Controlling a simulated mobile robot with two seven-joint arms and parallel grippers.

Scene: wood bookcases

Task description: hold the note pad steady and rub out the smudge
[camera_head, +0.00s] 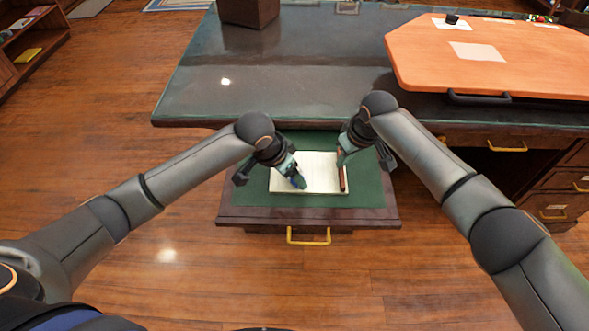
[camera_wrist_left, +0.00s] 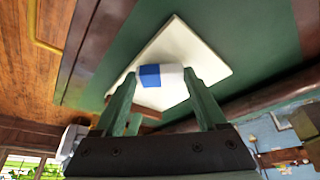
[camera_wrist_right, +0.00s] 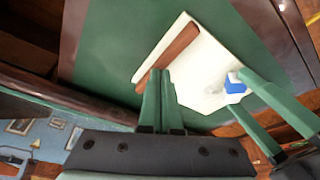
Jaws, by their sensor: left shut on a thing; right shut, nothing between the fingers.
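The note pad (camera_head: 320,165) lies open-faced and cream white on a green-lined drawer bottom. My left gripper (camera_head: 297,179) is shut on a blue and white eraser (camera_wrist_left: 160,76) over the pad's left part; whether it touches the page I cannot tell. The eraser also shows in the right wrist view (camera_wrist_right: 236,84). Faint grey beside it may be the smudge (camera_wrist_right: 213,88), but this is unclear. My right gripper (camera_wrist_right: 158,72) is shut and empty, its tips at the pad beside a red-brown bar (camera_wrist_right: 167,53) lying along the pad's edge.
The pad's drawer has a dark wooden front (camera_head: 250,218) and a yellow handle (camera_head: 308,238). The dark desk top (camera_head: 270,80) overhangs behind it. An orange board (camera_head: 540,65) with a black handle rests at the right. A brown box (camera_head: 248,10) stands at the back.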

